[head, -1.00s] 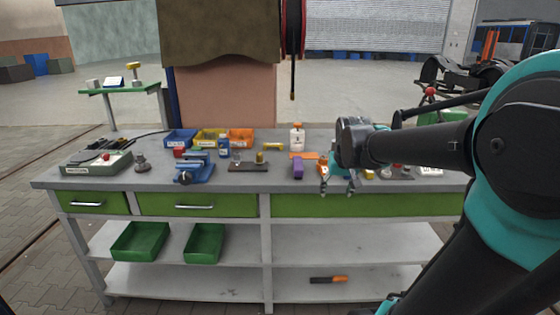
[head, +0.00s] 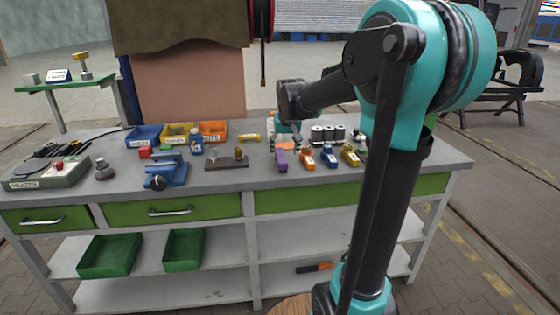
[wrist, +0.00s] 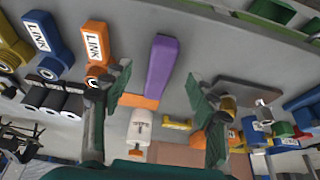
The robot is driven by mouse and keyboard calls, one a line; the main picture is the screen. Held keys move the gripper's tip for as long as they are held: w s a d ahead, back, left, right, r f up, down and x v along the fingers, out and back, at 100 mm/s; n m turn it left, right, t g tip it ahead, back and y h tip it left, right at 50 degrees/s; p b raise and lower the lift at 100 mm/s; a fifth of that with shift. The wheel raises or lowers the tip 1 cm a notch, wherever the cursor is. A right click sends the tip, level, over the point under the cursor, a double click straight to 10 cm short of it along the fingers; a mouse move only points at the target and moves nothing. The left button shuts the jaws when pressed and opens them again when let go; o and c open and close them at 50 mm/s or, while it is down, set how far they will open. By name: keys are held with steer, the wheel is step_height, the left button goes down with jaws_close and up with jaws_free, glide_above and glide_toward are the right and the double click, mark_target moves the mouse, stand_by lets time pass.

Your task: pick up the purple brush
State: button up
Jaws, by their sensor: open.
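The purple brush (head: 281,160) lies on the grey workbench, right of the bench's middle in the head view. In the wrist view the purple brush (wrist: 161,66) shows as a long block between my two fingers, farther off than their tips. My gripper (wrist: 157,84) is open and empty, with a finger to each side of the brush in that picture. In the head view my gripper (head: 288,141) hangs just behind the brush, above the bench. I see no contact with it.
Orange (head: 306,160), blue (head: 328,157) and yellow (head: 350,155) link blocks lie right of the brush. A brown board (head: 227,164) and a blue vise (head: 167,174) lie left. A white bottle (wrist: 139,126) and an orange strip (wrist: 138,101) are near the brush.

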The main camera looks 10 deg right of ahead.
mark_target(282, 160)
steer(key=shift+a+x, duration=0.2)
steer(key=shift+x, duration=3.5)
steer(key=shift+c, duration=0.5)
steer(key=c, duration=1.2)
